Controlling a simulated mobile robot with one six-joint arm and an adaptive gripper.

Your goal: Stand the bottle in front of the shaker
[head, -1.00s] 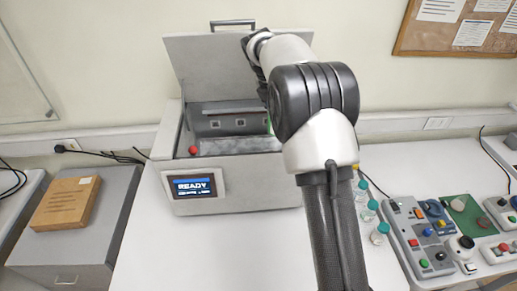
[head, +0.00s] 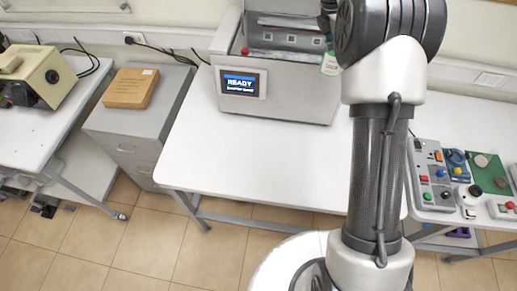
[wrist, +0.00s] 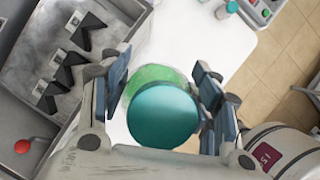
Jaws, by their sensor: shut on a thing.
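The shaker (head: 290,103) is a grey box on the white table with its lid raised and a READY screen on its front. It also shows at the left of the wrist view (wrist: 62,118), with black clamps inside. My gripper (wrist: 160,88) is shut on the bottle, which has a teal cap (wrist: 163,113) and green contents. In the head view the bottle (head: 330,65) hangs by the shaker's right end, with a pale label; my arm hides most of the gripper there. I cannot tell its exact height over the shaker's edge.
The white table (head: 260,165) is clear in front of the shaker. A control panel (head: 432,180) with coloured buttons stands at the right. A brown box (head: 131,88) lies on a grey cabinet at the left.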

